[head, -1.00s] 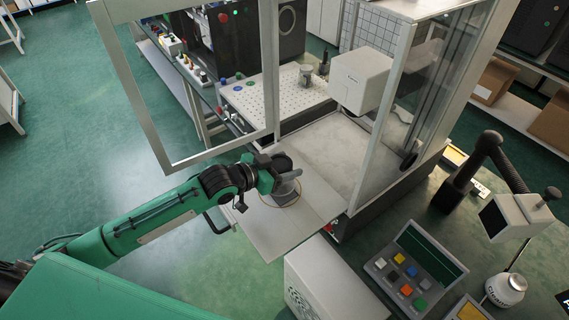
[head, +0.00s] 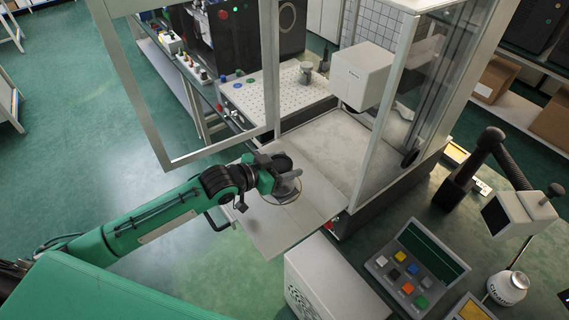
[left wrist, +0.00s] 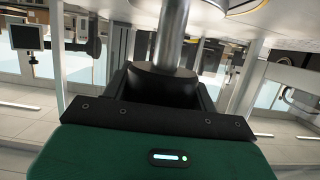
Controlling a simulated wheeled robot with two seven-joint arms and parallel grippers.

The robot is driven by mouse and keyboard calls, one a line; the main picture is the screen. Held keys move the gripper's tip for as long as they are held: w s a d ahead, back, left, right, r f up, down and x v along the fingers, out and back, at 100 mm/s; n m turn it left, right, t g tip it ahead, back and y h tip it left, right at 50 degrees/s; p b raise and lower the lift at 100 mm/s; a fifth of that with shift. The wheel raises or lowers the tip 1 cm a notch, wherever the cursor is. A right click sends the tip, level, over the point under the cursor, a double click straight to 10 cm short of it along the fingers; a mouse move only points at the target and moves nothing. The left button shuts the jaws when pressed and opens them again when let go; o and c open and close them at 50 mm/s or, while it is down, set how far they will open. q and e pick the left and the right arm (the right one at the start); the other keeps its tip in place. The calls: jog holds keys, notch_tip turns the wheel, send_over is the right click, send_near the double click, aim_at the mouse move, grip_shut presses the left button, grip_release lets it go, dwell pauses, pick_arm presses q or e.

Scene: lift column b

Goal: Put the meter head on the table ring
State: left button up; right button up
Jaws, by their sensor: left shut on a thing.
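My left gripper (head: 286,180) is shut on a grey meter head (head: 289,187) over the pale fold-out table in front of the glass-sided cabinet. The table ring (head: 297,200) shows as a thin round outline beneath and around the meter head, partly hidden by the gripper. In the left wrist view a shiny grey cylinder of the meter head (left wrist: 171,35) stands between the dark jaws (left wrist: 170,85). I cannot tell whether the meter head touches the table. My right gripper is not in view.
The cabinet's open framed door (head: 150,130) stands to the left of the table. A white box unit (head: 361,77) hangs inside the cabinet. A button panel (head: 415,268) and a white box (head: 330,285) stand at the front right. The table's front part (head: 285,236) is bare.

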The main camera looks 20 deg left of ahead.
pick_arm(q)
jog(key=shift+f, duration=0.1)
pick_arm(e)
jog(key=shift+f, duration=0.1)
pick_arm(q)
jog(key=o, duration=1.4)
jog(key=shift+o, duration=1.3)
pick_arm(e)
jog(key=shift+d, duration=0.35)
pick_arm(q)
jog(key=shift+f, duration=0.15)
jog(key=shift+s+a+b, duration=0.3)
jog(key=shift+s+a, duration=0.05)
jog(key=shift+s, duration=0.1)
jog(key=b+v, duration=0.3)
jog(key=v, duration=1)
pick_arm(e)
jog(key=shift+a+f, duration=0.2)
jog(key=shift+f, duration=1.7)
pick_arm(q)
jog(key=shift+w, duration=0.1)
